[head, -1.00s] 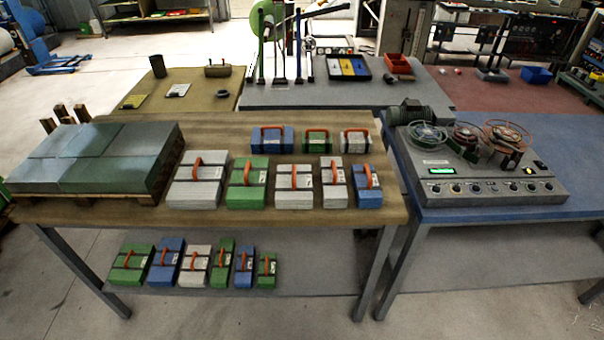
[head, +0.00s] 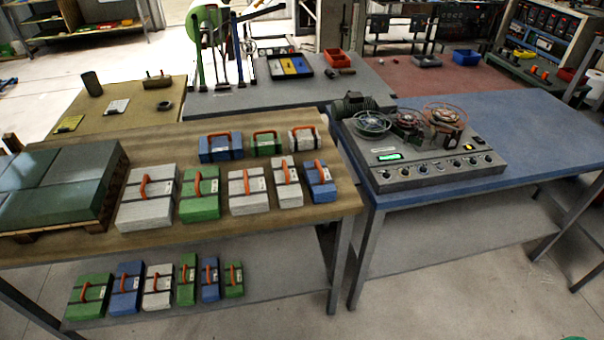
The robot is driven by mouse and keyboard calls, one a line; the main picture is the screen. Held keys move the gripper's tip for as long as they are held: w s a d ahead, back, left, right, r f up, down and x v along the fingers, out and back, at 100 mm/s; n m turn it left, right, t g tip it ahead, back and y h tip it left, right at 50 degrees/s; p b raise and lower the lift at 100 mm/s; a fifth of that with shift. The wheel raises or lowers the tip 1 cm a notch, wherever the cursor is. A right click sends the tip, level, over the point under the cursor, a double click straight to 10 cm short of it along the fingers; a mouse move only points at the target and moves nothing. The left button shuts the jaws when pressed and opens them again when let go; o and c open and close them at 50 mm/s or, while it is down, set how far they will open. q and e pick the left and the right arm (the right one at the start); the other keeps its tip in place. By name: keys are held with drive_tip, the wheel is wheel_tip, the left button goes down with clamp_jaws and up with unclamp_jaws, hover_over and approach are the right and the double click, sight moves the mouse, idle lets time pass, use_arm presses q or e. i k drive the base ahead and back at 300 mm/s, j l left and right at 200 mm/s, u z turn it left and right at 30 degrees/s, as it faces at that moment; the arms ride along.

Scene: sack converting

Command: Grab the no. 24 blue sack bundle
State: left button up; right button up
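Several strapped sack bundles with orange handles stand on the brown table. A blue bundle (head: 221,148) is in the back row at its left end, and a narrower blue bundle (head: 320,182) is at the right end of the front row. On the lower shelf are two more blue bundles, a wider one (head: 126,289) and a narrow one (head: 209,279). The labels are too small to read, so I cannot tell which is no. 24. Green and white bundles sit among them. Neither of my grippers is in view.
The brown table (head: 335,205) also carries a pallet of grey-green stacks (head: 70,180) at left. A blue table (head: 540,165) at right bears a control unit with reels (head: 425,170). A narrow gap separates the tables. Open floor lies in front.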

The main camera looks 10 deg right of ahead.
sight(322, 189)
drive_tip(key=i+j+z, duration=0.25)
drive_tip(key=i+j, duration=0.2)
drive_tip(key=j, duration=0.25)
drive_tip(key=i+j+z, duration=0.15)
drive_tip(key=j, duration=0.25)
drive_tip(key=i, duration=0.05)
